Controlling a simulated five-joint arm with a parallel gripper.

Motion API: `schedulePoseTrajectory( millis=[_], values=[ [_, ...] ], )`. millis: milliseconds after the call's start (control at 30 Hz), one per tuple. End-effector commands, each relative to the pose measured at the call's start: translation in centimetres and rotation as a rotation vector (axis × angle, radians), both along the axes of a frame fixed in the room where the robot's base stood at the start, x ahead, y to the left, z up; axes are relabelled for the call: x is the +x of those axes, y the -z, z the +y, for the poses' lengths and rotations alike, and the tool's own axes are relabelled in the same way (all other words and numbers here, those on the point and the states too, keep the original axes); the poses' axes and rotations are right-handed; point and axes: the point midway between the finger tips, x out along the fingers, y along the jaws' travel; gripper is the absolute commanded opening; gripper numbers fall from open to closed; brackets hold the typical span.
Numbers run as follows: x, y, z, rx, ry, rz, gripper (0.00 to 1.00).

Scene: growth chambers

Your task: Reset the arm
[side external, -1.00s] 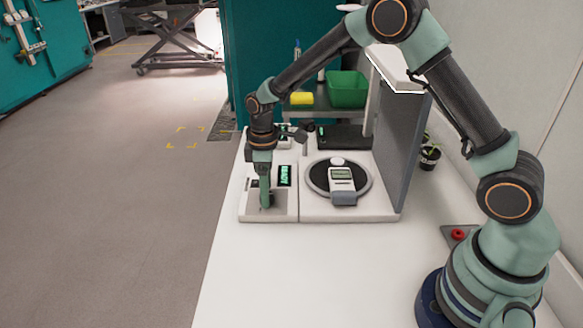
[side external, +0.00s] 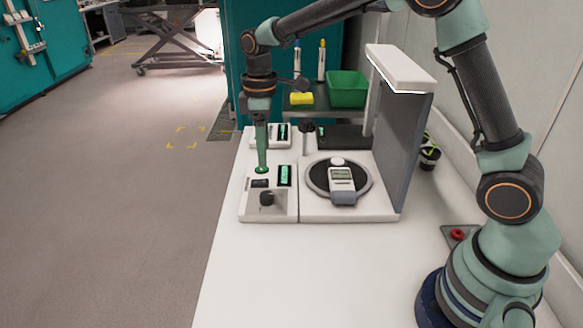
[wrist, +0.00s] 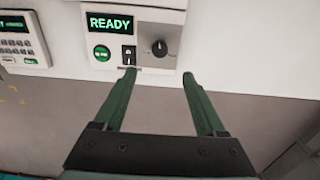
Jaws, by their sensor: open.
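My gripper (side external: 262,165) points straight down above the left white instrument (side external: 284,212) in the side view. In the wrist view my gripper (wrist: 158,80) shows two green fingers spread apart with nothing between them. Ahead of the fingertips is the instrument's panel, with a lit READY display (wrist: 110,23), a green round button (wrist: 102,53), a small black switch (wrist: 128,53) and a black knob (wrist: 160,48). The knob (side external: 267,199) also shows in the side view, clear of the fingers.
A white stand with a grey panel (side external: 402,150) rises on the right, beside a round black plate with a handheld meter (side external: 342,180). A green bin (side external: 347,89) and yellow block (side external: 302,98) sit behind. A red button (side external: 458,234) is near my base. The front bench is clear.

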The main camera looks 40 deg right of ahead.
Motion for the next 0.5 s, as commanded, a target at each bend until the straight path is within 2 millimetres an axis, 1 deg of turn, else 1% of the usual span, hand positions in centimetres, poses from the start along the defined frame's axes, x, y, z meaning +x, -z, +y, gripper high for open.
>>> schedulePoseTrajectory(
  millis=[167, 267, 333, 500],
  values=[
    [-0.2, -0.4, -0.1, 0.001, 0.013, -0.008, 0.73],
    [-0.9, -1.8, -0.5, 0.006, 0.052, -0.037, 0.73],
    [-1.9, -3.2, -1.0, 0.010, 0.097, -0.065, 0.73],
    [-5.0, -6.6, -2.3, 0.031, 0.236, -0.150, 0.73]
  ],
)
